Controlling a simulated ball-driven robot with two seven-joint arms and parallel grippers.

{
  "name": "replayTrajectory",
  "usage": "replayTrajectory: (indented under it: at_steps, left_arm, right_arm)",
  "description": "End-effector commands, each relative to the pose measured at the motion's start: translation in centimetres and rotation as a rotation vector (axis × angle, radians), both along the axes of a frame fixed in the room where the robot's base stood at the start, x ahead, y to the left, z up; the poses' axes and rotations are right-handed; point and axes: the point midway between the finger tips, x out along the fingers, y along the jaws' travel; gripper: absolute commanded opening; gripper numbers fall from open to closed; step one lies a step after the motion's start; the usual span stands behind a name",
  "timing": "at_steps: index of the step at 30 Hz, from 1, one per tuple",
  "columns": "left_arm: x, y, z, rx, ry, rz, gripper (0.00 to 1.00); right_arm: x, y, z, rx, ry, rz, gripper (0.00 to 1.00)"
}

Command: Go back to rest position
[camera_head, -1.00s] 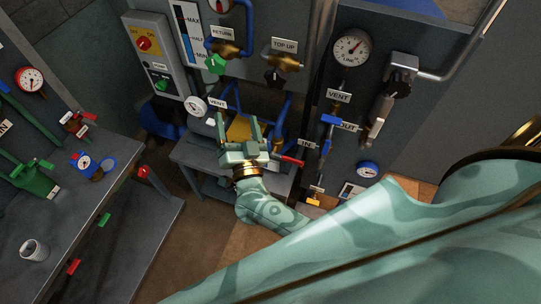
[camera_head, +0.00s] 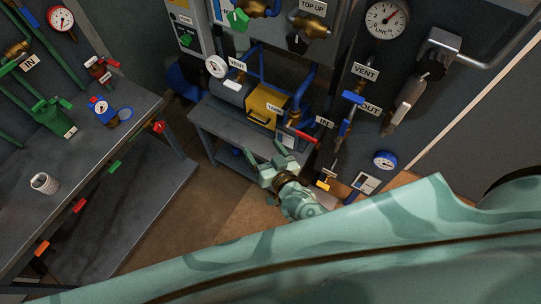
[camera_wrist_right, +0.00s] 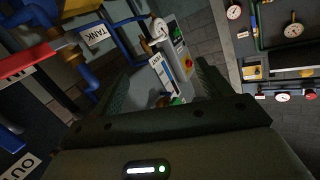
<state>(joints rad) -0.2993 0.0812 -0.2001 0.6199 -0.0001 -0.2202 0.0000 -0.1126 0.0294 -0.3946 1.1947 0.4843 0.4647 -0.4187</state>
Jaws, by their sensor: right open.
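My right gripper (camera_head: 267,164) is open and empty in the head view. It hangs in front of the small grey bench (camera_head: 217,127), below the yellow box (camera_head: 266,106). In the right wrist view its two fingers (camera_wrist_right: 158,88) stand apart with nothing between them. My green patterned right arm crosses the lower part of the head view. My left gripper does not show in any view.
A valve with a red handle (camera_head: 301,134) sits close above the gripper on the right. A panel with the line gauge (camera_head: 387,19) stands at the right. A grey workbench (camera_head: 98,152) stands at the left. Bare floor (camera_head: 205,220) lies between.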

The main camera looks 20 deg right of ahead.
Motion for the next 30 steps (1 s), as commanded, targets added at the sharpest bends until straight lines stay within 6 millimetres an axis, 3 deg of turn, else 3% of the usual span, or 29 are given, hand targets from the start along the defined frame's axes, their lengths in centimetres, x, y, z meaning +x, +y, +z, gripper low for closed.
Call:
replayTrajectory:
  at_steps: [6,24,26,29,30]
  left_arm:
    - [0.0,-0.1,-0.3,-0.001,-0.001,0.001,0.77]
    - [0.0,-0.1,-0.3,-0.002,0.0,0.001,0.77]
    - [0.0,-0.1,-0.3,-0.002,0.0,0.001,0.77]
    - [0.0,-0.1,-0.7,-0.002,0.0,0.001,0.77]
    - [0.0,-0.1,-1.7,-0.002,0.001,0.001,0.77]
  right_arm:
    - [-0.4,0.0,-1.2,-0.013,0.028,0.015,0.77]
    - [-0.5,0.2,-1.5,0.001,0.044,0.023,0.77]
    - [-1.1,0.7,-2.8,-0.014,0.096,0.059,0.77]
    - [-3.6,0.3,-8.1,-0.095,0.245,0.125,0.77]
    - [-5.1,-0.2,-11.2,-0.131,0.314,0.145,0.77]
